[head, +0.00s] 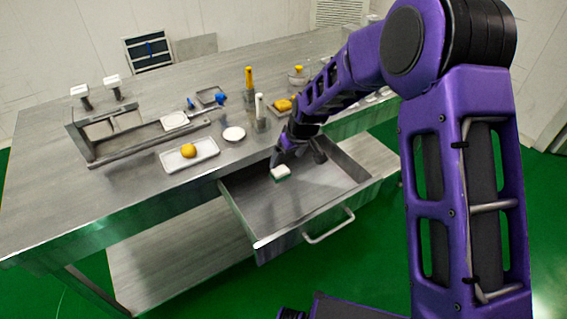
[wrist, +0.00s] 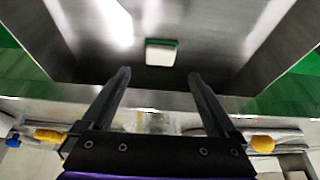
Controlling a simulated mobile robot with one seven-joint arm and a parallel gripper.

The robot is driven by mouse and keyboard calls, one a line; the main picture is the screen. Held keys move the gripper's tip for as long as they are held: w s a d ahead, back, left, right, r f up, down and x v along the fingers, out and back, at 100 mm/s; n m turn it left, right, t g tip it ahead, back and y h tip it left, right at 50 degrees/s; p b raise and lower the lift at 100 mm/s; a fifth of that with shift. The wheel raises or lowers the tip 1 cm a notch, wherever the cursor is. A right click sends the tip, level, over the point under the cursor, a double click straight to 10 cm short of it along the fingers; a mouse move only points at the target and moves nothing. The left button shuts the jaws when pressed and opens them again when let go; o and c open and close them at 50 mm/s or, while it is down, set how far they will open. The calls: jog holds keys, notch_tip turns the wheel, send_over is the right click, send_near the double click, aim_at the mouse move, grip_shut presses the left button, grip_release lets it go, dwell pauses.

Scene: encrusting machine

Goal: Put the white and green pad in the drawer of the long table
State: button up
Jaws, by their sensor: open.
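The white and green pad (head: 281,173) is inside the open drawer (head: 262,206) of the long table (head: 110,195), near the drawer's back and apparently on its floor. In the wrist view the pad (wrist: 161,53) shows its white face with a green edge, ahead of the fingertips. My gripper (head: 297,157) is over the back part of the drawer, by the table's front edge. In the wrist view its two fingers (wrist: 158,75) are spread with nothing between them, and the pad is apart from them.
The drawer's handle (head: 328,226) sticks out at the front. On the tabletop are a tray with a yellow ball (head: 189,151), a white dish (head: 234,133), a white bottle (head: 259,107), a yellow bottle (head: 249,79) and a metal machine (head: 120,131). The rest of the drawer is empty.

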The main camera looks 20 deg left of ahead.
jog(key=v, duration=0.4)
jog(key=shift+s+r, duration=0.1)
jog(key=shift+r, duration=0.1)
